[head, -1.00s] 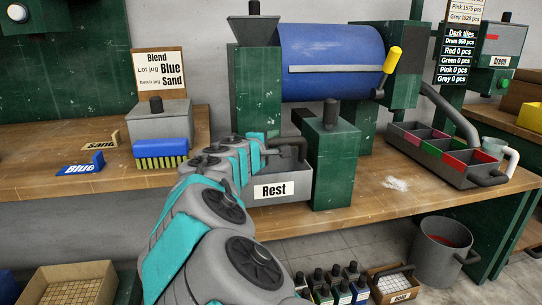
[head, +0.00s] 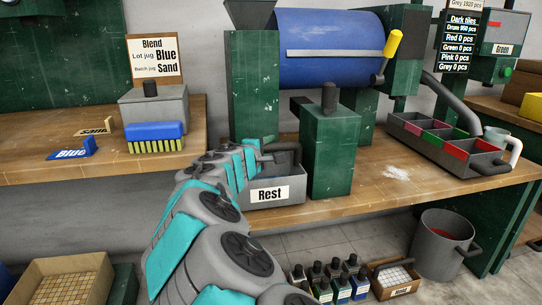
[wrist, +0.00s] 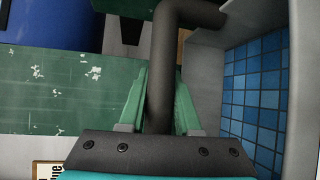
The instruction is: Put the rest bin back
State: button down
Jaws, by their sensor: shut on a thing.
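The rest bin (head: 292,194) is a grey open box with a white "Rest" label, at the front of the bench below the blue drum (head: 330,48). Its dark bar handle (head: 284,147) stands along its upper edge. My gripper (head: 262,150) is shut on this handle, its fingers partly hidden by my arm in the head view. In the wrist view the handle (wrist: 163,85) runs between the green fingers of my gripper (wrist: 160,105), and blue tiles (wrist: 255,90) show inside the bin. Whether the bin touches the bench is unclear.
A green post (head: 332,155) stands close by the bin's right side. A divided tray (head: 445,143) and a mug (head: 503,145) stand farther right. A blue brush (head: 155,133) and a "Blend" sign (head: 153,60) are at left. Bottles (head: 335,283) and a bucket (head: 443,247) stand below.

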jog(key=shift+w+f, duration=0.1)
jog(key=shift+f, duration=0.4)
jog(key=shift+r, duration=0.15)
jog(key=shift+f, duration=0.2)
jog(key=c, duration=0.6)
grip_release()
jog(key=shift+r, duration=0.1)
jog(key=shift+a+r, duration=0.1)
jog(key=shift+a, duration=0.05)
jog(key=v, duration=1.1)
jog(key=shift+s, duration=0.4)
